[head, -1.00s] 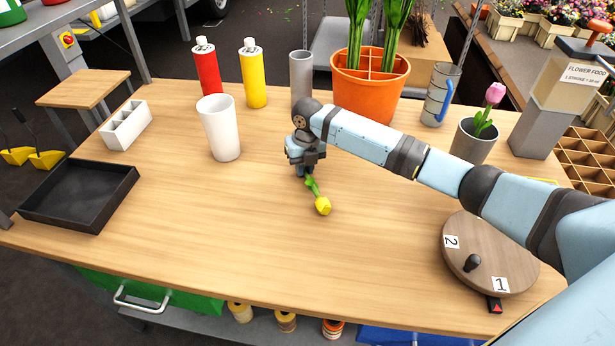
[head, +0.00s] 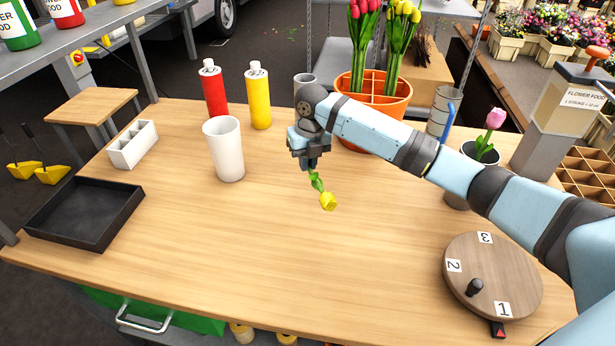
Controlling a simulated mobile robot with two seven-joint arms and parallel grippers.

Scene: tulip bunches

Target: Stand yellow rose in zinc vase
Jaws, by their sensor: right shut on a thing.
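The yellow rose (head: 328,201) has a yellow head and a short green stem with leaves. My right gripper (head: 311,165) is shut on its stem and holds it head down, tilted to the right, over the middle of the table. A plain grey cylinder (head: 304,78), which looks like the zinc vase, stands behind the gripper. Only its top shows; my arm hides the rest. My left gripper is out of view.
A white cup (head: 224,150) stands left of the gripper, with red (head: 214,92) and yellow bottles (head: 258,97) behind. An orange pot of tulips (head: 386,90), a blue-handled metal can (head: 441,112) and a pink tulip (head: 491,124) stand right. The front middle of the wooden table (head: 260,265) is clear.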

